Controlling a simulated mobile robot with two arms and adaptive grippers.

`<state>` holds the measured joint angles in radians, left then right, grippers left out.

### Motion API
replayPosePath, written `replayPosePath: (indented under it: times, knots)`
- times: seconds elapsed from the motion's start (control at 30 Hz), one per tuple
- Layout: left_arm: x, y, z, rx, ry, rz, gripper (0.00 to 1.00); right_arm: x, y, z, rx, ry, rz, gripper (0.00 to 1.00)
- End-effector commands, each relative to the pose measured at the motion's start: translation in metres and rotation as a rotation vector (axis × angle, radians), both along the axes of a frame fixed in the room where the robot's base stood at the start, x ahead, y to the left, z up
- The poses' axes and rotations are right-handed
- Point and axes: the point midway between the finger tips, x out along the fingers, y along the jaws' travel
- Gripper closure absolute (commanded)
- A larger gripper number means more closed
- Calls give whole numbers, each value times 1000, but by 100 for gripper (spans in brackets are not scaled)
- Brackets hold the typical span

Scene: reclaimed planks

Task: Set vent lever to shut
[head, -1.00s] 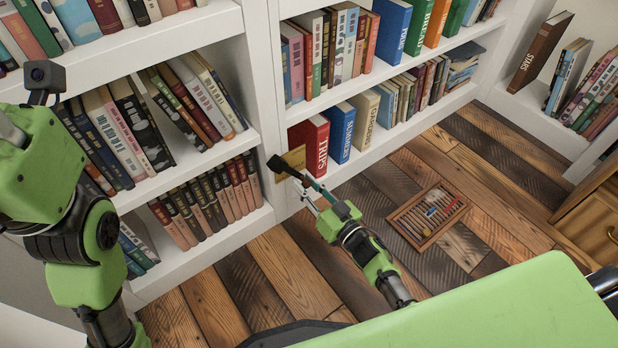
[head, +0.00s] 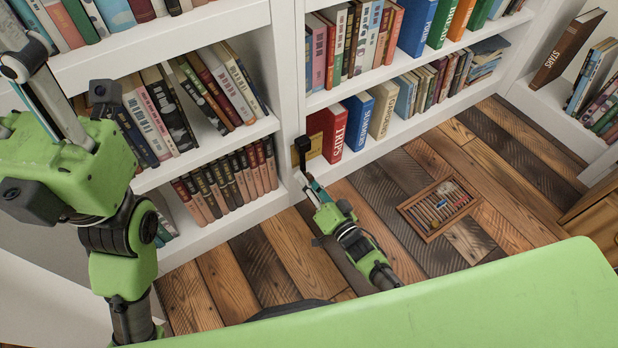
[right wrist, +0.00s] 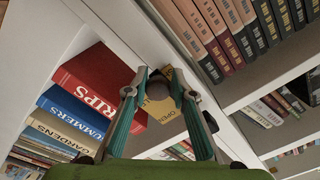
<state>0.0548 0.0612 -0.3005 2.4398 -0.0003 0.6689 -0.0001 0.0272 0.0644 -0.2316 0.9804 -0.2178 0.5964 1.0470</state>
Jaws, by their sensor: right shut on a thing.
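The vent lever (head: 302,146) is a dark handle in front of a brass plate (head: 317,146) on the white upright between two bookcases. The plate also shows in the right wrist view (right wrist: 163,106), with partly hidden lettering. My right gripper (head: 307,181) is at the lever's lower end, its fingers shut on it. In the right wrist view the fingertips (right wrist: 161,80) stand close together in front of the plate and hide most of the lever. My left gripper (head: 42,90) is raised at the upper left, away from the lever; its opening cannot be made out.
A red book (head: 328,132) stands right beside the plate. White shelves full of books (head: 225,215) flank the upright. The floor between is clear.

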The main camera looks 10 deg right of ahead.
Motion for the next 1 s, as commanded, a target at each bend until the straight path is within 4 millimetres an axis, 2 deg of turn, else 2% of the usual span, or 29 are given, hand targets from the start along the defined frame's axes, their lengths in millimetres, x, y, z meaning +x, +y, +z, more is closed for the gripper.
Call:
replayPosePath:
  times: [0.03, 0.37, 0.4, 0.47, 0.8, 1.0]
  knots:
    - [0, 0, 0, 0, 1, 0, 60, 4, -6, 5, 12, -5, -12, 100]
    - [0, 0, 0, 0, 2, -1, 60, 4, -6, 5, 16, -5, -13, 100]
    - [0, 0, 0, 0, 2, -1, 60, 4, -6, 5, 15, -5, -13, 74]
    - [0, 0, -1, 1, 3, -1, 60, 4, -6, 5, 15, -5, -13, 62]
    - [2, 0, 0, 2, 2, 2, 60, 0, -3, 1, 10, 0, -6, 62]
    - [1, 0, 0, 2, 2, 1, 60, -23, -12, 0, 8, 1, -6, 62]
